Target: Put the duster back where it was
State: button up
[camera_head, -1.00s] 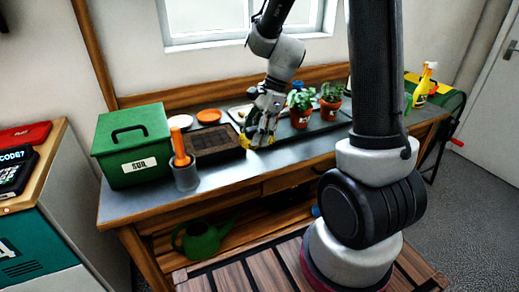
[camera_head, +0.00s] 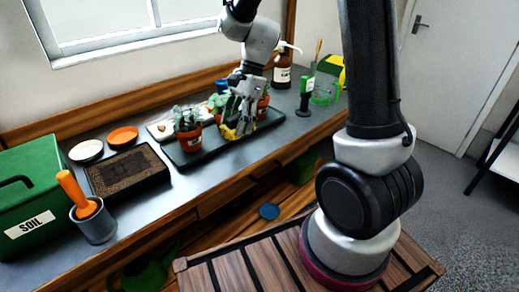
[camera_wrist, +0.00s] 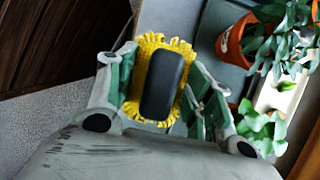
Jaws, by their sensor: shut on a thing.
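My gripper (camera_head: 240,110) is shut on the duster, which has a yellow fringe (camera_head: 230,133) and shows below the fingers in the head view. In the wrist view the duster (camera_wrist: 163,82) sits between the two green-and-grey fingers, its dark oblong back facing the camera and the yellow fringe around it. The gripper is over the front part of a black tray (camera_head: 215,148), beside potted plants. Whether the duster touches the tray cannot be told.
A terracotta pot with a plant (camera_head: 188,133) stands close left of the gripper; another pot (camera_head: 263,103) is partly hidden behind it. Bare bench lies between.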

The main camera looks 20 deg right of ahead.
send_over(237, 159)
jog(key=d, duration=0.2)
jog(key=f, duration=0.5)
jog(key=shift+w+a+f, duration=0.15)
jog(key=shift+a+f, duration=0.1)
jog(key=shift+f, duration=2.1)
jog(key=shift+f, duration=0.1)
jog(key=o, duration=1)
jog(key=shift+a, duration=0.1)
